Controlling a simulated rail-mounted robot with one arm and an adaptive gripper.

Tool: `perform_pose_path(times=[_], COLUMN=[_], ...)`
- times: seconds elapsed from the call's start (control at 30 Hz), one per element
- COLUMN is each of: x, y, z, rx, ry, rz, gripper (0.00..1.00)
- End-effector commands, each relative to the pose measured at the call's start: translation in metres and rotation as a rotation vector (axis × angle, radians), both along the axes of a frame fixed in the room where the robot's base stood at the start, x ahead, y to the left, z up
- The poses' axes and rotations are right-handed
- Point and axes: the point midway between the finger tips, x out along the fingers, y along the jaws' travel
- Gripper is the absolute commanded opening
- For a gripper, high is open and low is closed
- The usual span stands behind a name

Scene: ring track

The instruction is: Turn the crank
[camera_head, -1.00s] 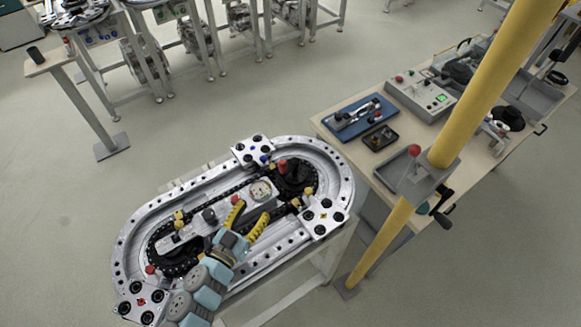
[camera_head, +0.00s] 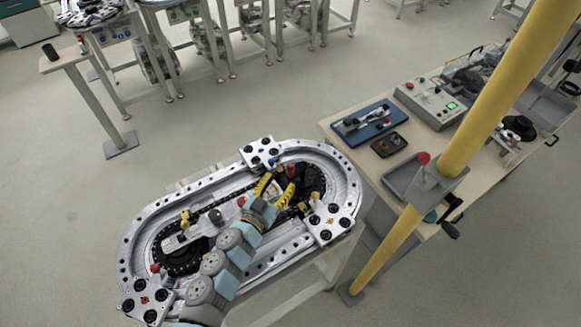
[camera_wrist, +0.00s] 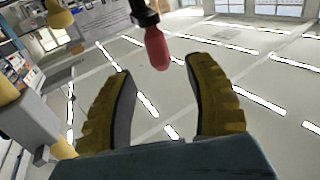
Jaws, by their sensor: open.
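The ring track (camera_head: 135,237) is a silver oval with a dark chain inside. At its right end is a black wheel (camera_head: 314,178), partly hidden, with a red crank handle (camera_head: 291,169) beside my fingertips. In the wrist view the red handle (camera_wrist: 157,48) hangs from a dark arm (camera_wrist: 145,15) at the top, just beyond the gap between my fingers. My gripper (camera_head: 277,183) has yellow fingers spread apart over the right part of the track. In the wrist view my gripper (camera_wrist: 148,62) is open, with nothing between its pads. Contact with the handle cannot be told.
A yellow post (camera_head: 490,95) rises at the right, in front of a workbench (camera_head: 345,128). The bench holds a blue tray (camera_head: 352,129), a control box (camera_head: 430,100) and a grey tray (camera_head: 400,180). Yellow knobs and corner plates stand up around the track.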

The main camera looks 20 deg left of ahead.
Motion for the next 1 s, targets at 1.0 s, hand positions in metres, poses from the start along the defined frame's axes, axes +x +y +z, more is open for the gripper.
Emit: perform_pose_path(times=[1.0], x=[0.063], y=[-0.008], z=[0.000], rx=[0.000], ry=[0.000], rz=[-0.001], gripper=[0.45])
